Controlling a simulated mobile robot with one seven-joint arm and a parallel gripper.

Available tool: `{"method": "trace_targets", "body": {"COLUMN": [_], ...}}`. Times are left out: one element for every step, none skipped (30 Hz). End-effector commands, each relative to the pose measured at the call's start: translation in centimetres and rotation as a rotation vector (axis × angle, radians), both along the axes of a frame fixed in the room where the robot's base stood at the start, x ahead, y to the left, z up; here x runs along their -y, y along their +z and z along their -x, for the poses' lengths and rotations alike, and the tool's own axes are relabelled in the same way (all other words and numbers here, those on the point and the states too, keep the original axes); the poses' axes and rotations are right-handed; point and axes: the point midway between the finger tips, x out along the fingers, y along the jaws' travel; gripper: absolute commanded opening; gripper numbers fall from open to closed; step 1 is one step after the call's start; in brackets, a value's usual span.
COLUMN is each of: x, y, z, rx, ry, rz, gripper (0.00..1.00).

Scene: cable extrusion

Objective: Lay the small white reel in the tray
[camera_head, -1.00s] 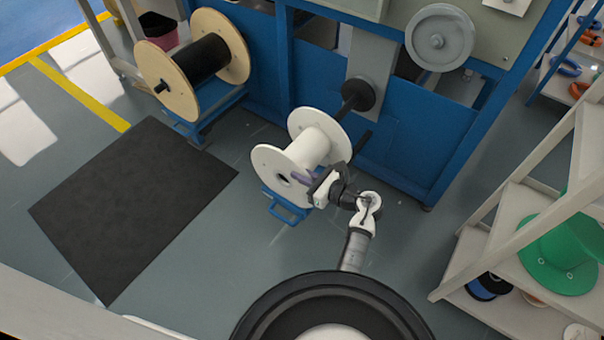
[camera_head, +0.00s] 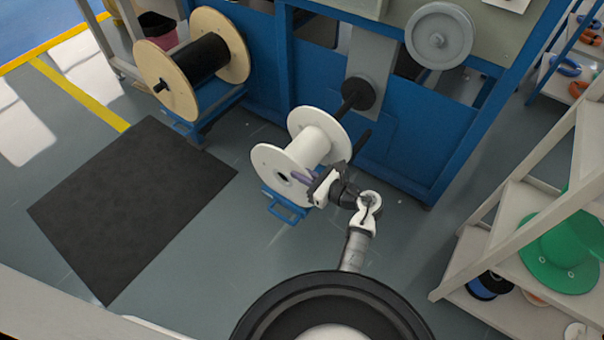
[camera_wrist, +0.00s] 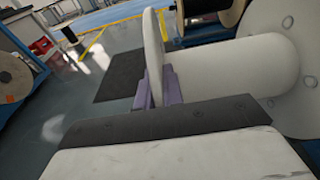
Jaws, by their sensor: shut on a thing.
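The white reel (camera_head: 310,148) has two round flanges and a bare barrel, and lies on its side with its axle line about level. A blue frame (camera_head: 286,207) shows below its near flange. Whether the reel rests on this frame, and whether the frame is the tray, I cannot tell. My gripper (camera_head: 304,178) reaches the near flange from the right. In the wrist view, the purple fingers of my gripper (camera_wrist: 160,90) are shut around the edge of this flange (camera_wrist: 153,45). The barrel (camera_wrist: 235,68) and other flange (camera_wrist: 290,60) are to the right.
A blue machine (camera_head: 405,140) with a dark spindle (camera_head: 358,92) stands just behind the reel. A wooden reel (camera_head: 170,85) with black cable is at upper left. A dark mat (camera_head: 130,200) lies left on open floor. Shelves (camera_head: 520,240) stand at the right.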

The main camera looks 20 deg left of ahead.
Motion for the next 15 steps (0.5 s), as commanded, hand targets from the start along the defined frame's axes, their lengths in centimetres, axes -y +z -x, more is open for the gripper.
{"method": "trace_targets", "body": {"x": [-0.12, -0.12, -0.13, -0.13, -0.13, -0.12, -0.12, -0.11, -0.1, -0.09, -0.09, -0.08, -0.07, -0.07, -0.03], "y": [-0.4, -0.43, -0.45, -0.44, -0.44, -0.42, -0.41, -0.39, -0.37, -0.36, -0.35, -0.33, -0.33, -0.32, -0.51], "z": [0.08, 0.09, 0.1, 0.1, 0.1, 0.09, 0.1, 0.09, 0.08, 0.08, 0.07, 0.08, 0.07, 0.07, 0.13], "rx": [-0.005, -0.005, -0.005, -0.005, -0.005, -0.005, -0.005, -0.005, -0.005, -0.005, -0.004, -0.004, -0.004, -0.004, -0.009], "ry": [0.003, 0.003, 0.003, 0.003, 0.003, 0.003, 0.003, 0.003, 0.002, 0.002, 0.002, 0.002, 0.002, 0.002, 0.001], "rz": [0.006, 0.007, 0.007, 0.007, 0.007, 0.007, 0.006, 0.006, 0.006, 0.006, 0.005, 0.005, 0.005, 0.005, 0.006], "gripper": [0.0, 0.0, 0.13, 0.17, 0.21, 0.26, 0.3, 0.34, 0.34, 0.34, 0.34, 0.34, 0.34, 0.34, 0.34]}}
